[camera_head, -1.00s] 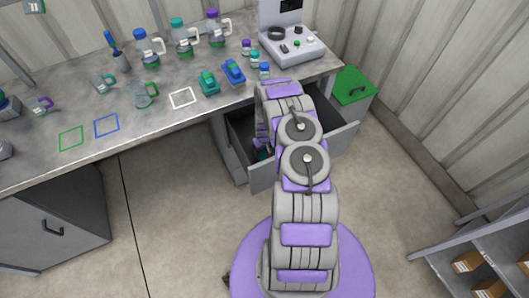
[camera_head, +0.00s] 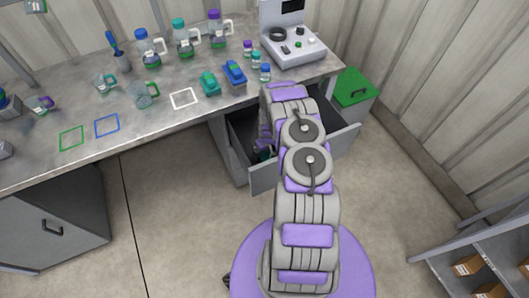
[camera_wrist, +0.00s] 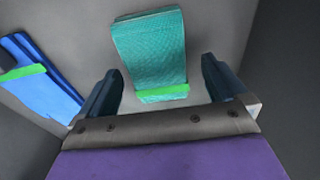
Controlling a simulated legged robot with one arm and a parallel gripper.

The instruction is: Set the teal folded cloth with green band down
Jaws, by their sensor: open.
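The teal folded cloth with a green band (camera_wrist: 150,50) lies on the grey floor of the open drawer in the wrist view, its band (camera_wrist: 162,93) at the end nearer my gripper. My gripper (camera_wrist: 161,66) is open, with one dark finger on each side of the cloth's near end. A gap shows between the cloth and each finger. In the head view my arm hides most of the gripper and the cloth.
A blue folded cloth with a green band (camera_wrist: 40,80) lies to the left in the wrist view. The open drawer (camera_head: 262,180) sits under the bench (camera_head: 60,95), which holds bottles, mugs and a control box (camera_head: 293,47). A green-lidded bin (camera_head: 354,86) stands right of it.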

